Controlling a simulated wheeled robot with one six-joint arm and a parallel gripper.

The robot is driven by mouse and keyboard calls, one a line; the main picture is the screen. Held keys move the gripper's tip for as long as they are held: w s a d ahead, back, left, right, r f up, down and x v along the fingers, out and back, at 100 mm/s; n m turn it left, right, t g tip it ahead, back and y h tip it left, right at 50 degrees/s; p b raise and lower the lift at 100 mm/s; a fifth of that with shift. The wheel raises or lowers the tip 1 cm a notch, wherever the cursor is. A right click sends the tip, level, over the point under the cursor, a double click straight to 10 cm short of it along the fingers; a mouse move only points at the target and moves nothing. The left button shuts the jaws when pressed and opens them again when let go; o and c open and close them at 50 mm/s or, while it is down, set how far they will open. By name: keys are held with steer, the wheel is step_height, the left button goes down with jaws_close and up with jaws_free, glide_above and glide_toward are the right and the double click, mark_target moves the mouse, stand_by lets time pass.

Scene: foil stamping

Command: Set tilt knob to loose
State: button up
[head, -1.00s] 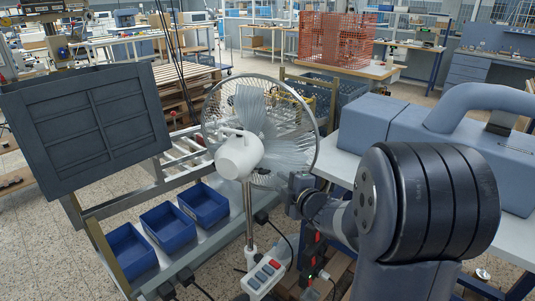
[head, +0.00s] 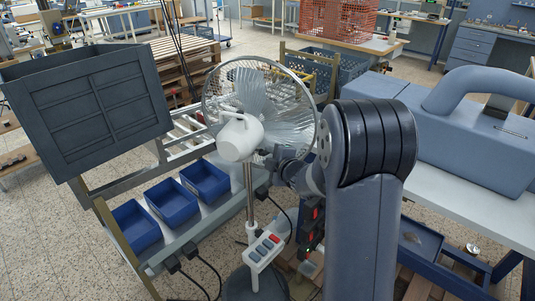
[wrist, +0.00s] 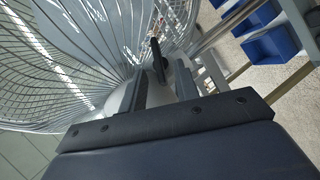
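A white standing fan with a wire cage (head: 304,100) is in the middle of the head view. Its white motor housing (head: 240,138) sits on top of a metal pole. My gripper (head: 277,163) is at the right side of the housing, partly hidden by my arm and the cage. In the wrist view my gripper (wrist: 161,88) has its two dark fingers apart. A narrow black piece, seemingly the tilt knob (wrist: 158,56), shows in line with the gap, just beyond the fingertips. I cannot tell whether they touch it. The white housing (wrist: 128,95) is behind the fingers.
A white panel with red and grey buttons (head: 264,247) is low on the fan's pole. Blue bins (head: 205,181) stand on a rack to the left, below a large grey crate (head: 95,105). A bench (head: 470,200) with a blue-grey machine (head: 470,140) is on the right.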

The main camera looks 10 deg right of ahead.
steer(key=shift+x, duration=0.9)
steer(key=shift+c, duration=0.3)
steer(key=shift+s+r, duration=0.1)
jaws_close()
